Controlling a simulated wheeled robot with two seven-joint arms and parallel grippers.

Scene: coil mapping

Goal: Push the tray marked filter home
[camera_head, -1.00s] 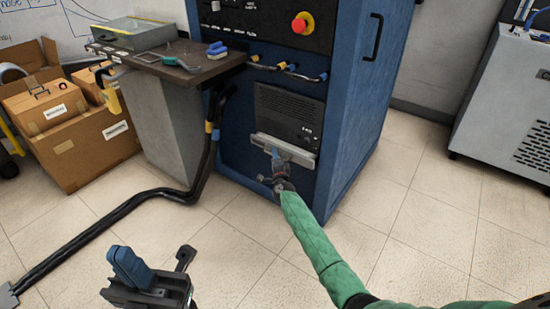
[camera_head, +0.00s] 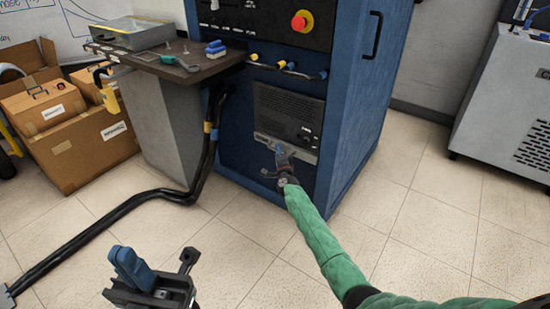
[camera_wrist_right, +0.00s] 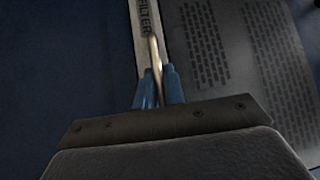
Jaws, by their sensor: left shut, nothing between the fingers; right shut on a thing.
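The filter tray (camera_head: 301,154) sits low in the blue cabinet, its pale front strip close to the dark vented panel above it. In the right wrist view the strip reads FILTER (camera_wrist_right: 145,18), and a tan handle bar (camera_wrist_right: 153,50) stands out from it. My right gripper (camera_head: 280,153) is shut on this handle; its blue fingertips show on both sides of it in the right wrist view (camera_wrist_right: 158,88). My left gripper (camera_head: 130,268) is shut and empty over the floor at the bottom left. I cannot tell whether the tray is fully flush.
The blue cabinet (camera_head: 352,105) has a red button (camera_head: 299,22) and cable plugs above the vented panel (camera_head: 288,112). A shelf (camera_head: 165,64) with tools juts out at left. Thick black cables (camera_head: 130,207) cross the floor. Cardboard boxes (camera_head: 85,155) stand left.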

